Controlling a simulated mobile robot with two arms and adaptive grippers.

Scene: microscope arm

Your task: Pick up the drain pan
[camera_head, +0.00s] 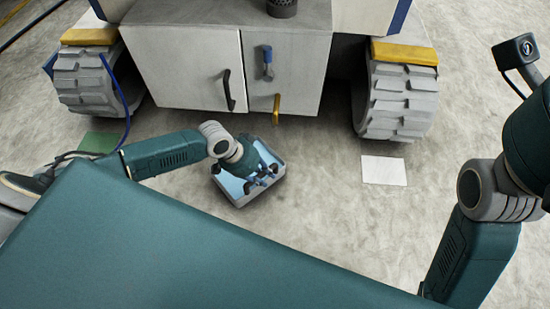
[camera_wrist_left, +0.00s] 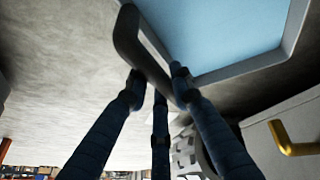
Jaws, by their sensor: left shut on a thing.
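The drain pan (camera_head: 231,187) is a shallow grey tray with a light blue inside, below the cabinet on the concrete. In the head view I cannot tell whether it touches the floor. My left gripper (camera_head: 262,178) reaches over the pan from the left and hides part of it. In the left wrist view the pan (camera_wrist_left: 220,30) fills the top, and my left gripper (camera_wrist_left: 157,88) is shut on its dark curved handle (camera_wrist_left: 133,40). Part of my right arm shows at the right edge of the head view, but its gripper is not in view.
A grey-white cabinet (camera_head: 185,65) with black, blue and yellow handles stands behind the pan, between two chunky grey wheels (camera_head: 88,80) (camera_head: 397,100). A white sheet (camera_head: 384,170) lies on the floor at right and a green one (camera_head: 100,142) at left.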

